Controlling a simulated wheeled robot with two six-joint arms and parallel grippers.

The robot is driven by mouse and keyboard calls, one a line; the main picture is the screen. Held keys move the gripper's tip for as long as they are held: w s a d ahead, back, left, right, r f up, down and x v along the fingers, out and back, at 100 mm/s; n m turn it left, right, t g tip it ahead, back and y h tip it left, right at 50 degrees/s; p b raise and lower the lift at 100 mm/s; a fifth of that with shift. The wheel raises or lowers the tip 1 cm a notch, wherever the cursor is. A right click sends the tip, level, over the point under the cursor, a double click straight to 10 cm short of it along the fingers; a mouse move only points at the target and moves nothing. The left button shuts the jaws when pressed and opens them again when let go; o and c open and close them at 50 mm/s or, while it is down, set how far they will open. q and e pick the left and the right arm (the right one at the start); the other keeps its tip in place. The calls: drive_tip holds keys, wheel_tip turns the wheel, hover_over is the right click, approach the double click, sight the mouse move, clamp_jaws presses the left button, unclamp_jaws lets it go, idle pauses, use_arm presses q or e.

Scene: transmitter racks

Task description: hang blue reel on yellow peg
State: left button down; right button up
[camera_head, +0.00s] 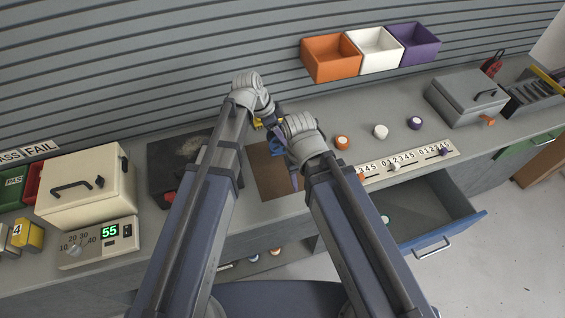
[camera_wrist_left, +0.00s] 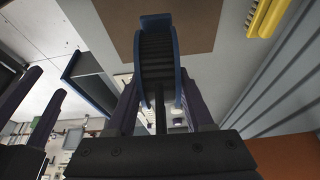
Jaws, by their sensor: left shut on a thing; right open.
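The blue reel (camera_wrist_left: 158,60), with blue rims and a dark ribbed middle, is between the fingers of my left gripper (camera_wrist_left: 160,103), which is shut on it. In the head view my left gripper (camera_head: 272,128) is up near the back wall, and the arms mostly hide the reel. A yellow ridged piece (camera_wrist_left: 266,18) is at the upper right of the left wrist view, apart from the reel. Yellow also shows beside my left gripper in the head view (camera_head: 257,123); its peg shape cannot be made out. My right gripper (camera_wrist_left: 36,105) is open and empty, lower and closer.
A brown mat (camera_head: 272,182) lies on the counter below the grippers. A dark box (camera_head: 168,160) stands left. A numbered slider panel (camera_head: 425,156) and several knobs are right. Orange, white and purple bins (camera_head: 330,60) hang behind. A blue-fronted drawer (camera_head: 450,232) stands open.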

sight(268, 138)
use_arm(q)
drive_tip(key=shift+f+b, duration=4.7)
drive_tip(key=shift+f, duration=0.1)
use_arm(e)
drive_tip(key=shift+f, duration=4.75)
use_arm(q)
drive_tip(key=shift+f+b, duration=0.3)
use_arm(e)
drive_tip(key=shift+f, duration=0.3)
use_arm(q)
drive_tip(key=shift+c, duration=1.4)
unclamp_jaws()
drive_tip(key=shift+r, duration=0.1)
use_arm(e)
drive_tip(key=shift+r, duration=0.1)
use_arm(q)
drive_tip(key=p+v, duration=0.6)
drive_tip(key=shift+w+a+r, duration=0.1)
drive_tip(key=shift+a+r, duration=0.15)
drive_tip(key=shift+a, duration=0.05)
drive_tip(key=shift+a+r+p, duration=0.35)
drive_tip(key=shift+r+p, duration=0.2)
drive_tip(key=shift+p, duration=0.15)
use_arm(e)
wheel_tip(268, 138, up, 7)
